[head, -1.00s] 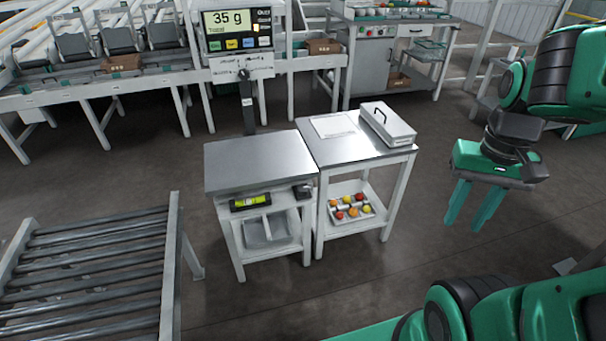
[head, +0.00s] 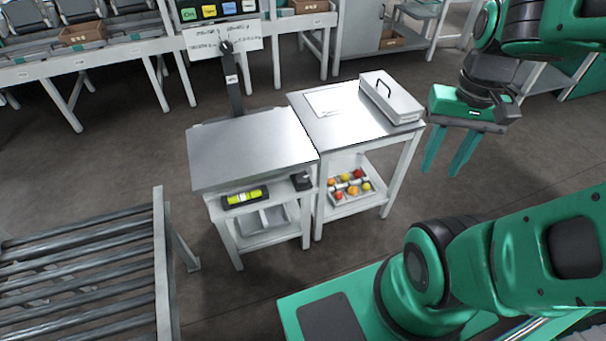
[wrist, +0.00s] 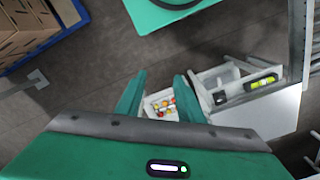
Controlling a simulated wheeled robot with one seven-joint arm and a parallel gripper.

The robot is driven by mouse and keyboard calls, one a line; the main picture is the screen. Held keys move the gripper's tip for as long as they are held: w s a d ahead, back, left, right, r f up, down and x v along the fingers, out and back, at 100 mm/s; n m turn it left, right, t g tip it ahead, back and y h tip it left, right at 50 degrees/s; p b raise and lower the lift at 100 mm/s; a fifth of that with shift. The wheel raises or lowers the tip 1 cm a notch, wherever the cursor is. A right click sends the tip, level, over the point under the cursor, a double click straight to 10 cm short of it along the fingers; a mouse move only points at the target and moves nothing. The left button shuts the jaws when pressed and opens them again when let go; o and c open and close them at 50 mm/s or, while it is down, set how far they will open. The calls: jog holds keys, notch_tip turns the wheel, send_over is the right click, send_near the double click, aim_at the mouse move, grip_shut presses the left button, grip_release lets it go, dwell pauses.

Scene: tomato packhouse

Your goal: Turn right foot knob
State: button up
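The weighing bench has a bare steel top (head: 252,150). On a ledge beneath it, a yellow-green spirit level (head: 244,197) sits at the left, and a small black knob-like part (head: 302,181) sits at the right corner. I cannot tell whether this part is the right foot knob. The level (wrist: 262,82) and the black part (wrist: 220,98) also show in the wrist view. My gripper (head: 443,168) is open and empty, in the air to the right of the side table, apart from the bench. Its spread fingers also show in the wrist view (wrist: 158,92).
A side table (head: 345,127) adjoins the bench on the right. It carries a paper sheet and a lidded steel box (head: 391,98), with a tray of tomatoes (head: 349,188) on its lower shelf. A roller conveyor (head: 85,265) stands at left. The floor in front of the tables is clear.

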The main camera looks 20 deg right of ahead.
jog(key=shift+o, duration=0.6)
jog(key=shift+s+r, duration=0.15)
jog(key=shift+s, duration=0.2)
jog(key=n+t+y, duration=0.3)
jog(key=n, duration=1.2)
send_over(303, 178)
jog(key=s+d, duration=0.3)
notch_tip(303, 178, down, 21)
jog(key=shift+x, duration=5.35)
jog(key=shift+d, duration=0.1)
jog(key=shift+c, duration=0.4)
jog(key=c, duration=0.7)
